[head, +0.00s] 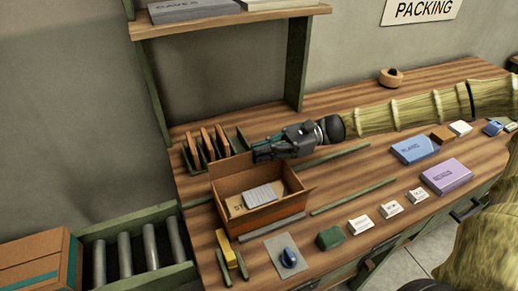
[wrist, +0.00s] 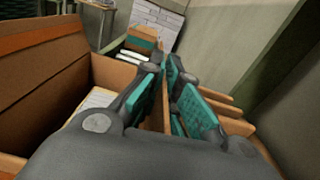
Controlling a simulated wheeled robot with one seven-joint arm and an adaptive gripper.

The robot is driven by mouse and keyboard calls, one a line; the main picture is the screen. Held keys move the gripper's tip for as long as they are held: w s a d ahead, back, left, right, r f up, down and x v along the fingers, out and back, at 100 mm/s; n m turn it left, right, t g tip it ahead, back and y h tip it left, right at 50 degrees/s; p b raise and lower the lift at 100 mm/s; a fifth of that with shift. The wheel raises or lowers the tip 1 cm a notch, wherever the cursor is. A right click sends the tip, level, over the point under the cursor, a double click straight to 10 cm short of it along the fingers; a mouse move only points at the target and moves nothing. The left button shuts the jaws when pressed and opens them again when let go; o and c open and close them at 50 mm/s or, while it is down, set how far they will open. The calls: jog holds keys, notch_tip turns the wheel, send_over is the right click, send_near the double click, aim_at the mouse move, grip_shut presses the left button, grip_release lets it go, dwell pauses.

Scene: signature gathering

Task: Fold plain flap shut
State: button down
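An open brown carton (head: 262,217) stands on the wooden bench, with a pale pad (head: 260,196) inside. Its back flap (head: 231,167) stands up, with no print visible on it. My gripper (head: 262,152) is at the carton's back edge, pointing left. In the wrist view, the fingers (wrist: 166,72) with teal pads lie close together, and a thin upright cardboard edge (wrist: 165,100) shows between them. I cannot tell whether the pads press on it. The carton's inside (wrist: 98,70) is at left in that view. My gripper hides part of the back edge.
A rack of brown dividers (head: 207,142) stands just behind the carton, close to my fingers. A roller conveyor (head: 150,245) is at left.

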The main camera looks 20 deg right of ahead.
jog(key=shift+s+f+n+b, duration=0.25)
jog(key=shift+s+n+b, duration=0.3)
jog(key=shift+n, duration=0.8)
jog(key=shift+s+f+n+b, duration=0.2)
jog(key=shift+s+n+b, duration=0.35)
jog(key=shift+n, duration=0.75)
jog(key=shift+s+f+n+b, duration=0.25)
jog(key=shift+s+n+b, duration=0.3)
jog(key=shift+n, duration=0.8)
jog(key=c, duration=1.7)
grip_release()
jog(key=shift+d, duration=0.1)
jog(key=shift+w+d, duration=0.2)
jog(key=shift+d, duration=5.8)
